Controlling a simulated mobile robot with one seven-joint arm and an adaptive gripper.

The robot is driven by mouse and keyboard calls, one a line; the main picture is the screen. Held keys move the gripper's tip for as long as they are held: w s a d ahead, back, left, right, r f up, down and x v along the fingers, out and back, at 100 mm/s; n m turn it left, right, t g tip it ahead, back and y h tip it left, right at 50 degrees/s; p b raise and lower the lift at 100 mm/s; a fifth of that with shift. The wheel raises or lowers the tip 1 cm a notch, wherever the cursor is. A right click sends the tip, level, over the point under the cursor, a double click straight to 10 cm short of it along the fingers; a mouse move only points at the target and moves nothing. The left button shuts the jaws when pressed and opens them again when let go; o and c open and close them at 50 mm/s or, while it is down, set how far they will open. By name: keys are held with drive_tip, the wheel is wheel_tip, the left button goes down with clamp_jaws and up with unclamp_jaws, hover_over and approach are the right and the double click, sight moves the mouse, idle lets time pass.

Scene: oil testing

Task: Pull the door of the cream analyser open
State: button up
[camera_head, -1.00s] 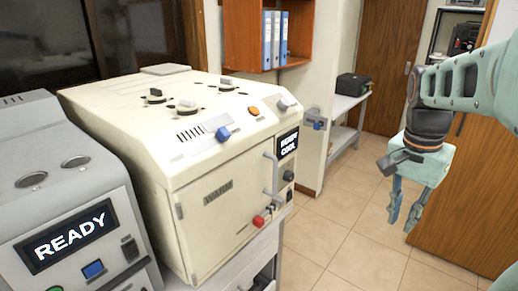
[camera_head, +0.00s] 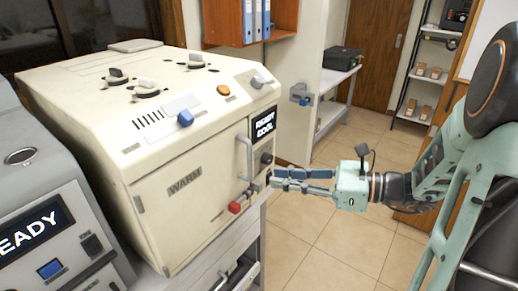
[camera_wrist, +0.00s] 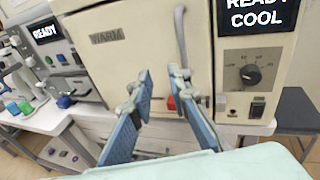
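The cream analyser (camera_head: 160,150) stands on a bench, its front door (camera_head: 185,205) marked WARM and shut. The door's grey bar handle (camera_head: 245,160) is upright near the door's right edge, beside the READY COOL screen (camera_head: 263,124). My gripper (camera_head: 273,179) points at the analyser front from the right, near the handle's lower part. In the wrist view my gripper (camera_wrist: 162,75) is open with nothing between its fingers. The handle (camera_wrist: 180,35) runs down behind the right fingertip, which hides part of it. I cannot tell whether they touch.
A red knob (camera_head: 234,207) sits low on the door, close to the fingers. A control panel with a black dial (camera_wrist: 250,75) lies right of the door. A grey machine (camera_head: 40,220) stands to the left. The tiled floor (camera_head: 310,235) in front is clear.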

drive_tip(key=w+d+r+m+t, duration=0.1)
drive_tip(key=w+d+m+t, duration=0.1)
drive_tip(key=p, duration=0.1)
hover_over(250, 176)
drive_tip(key=shift+w+r+t, duration=0.3)
drive_tip(key=shift+w, duration=0.05)
clamp_jaws()
idle(0.3)
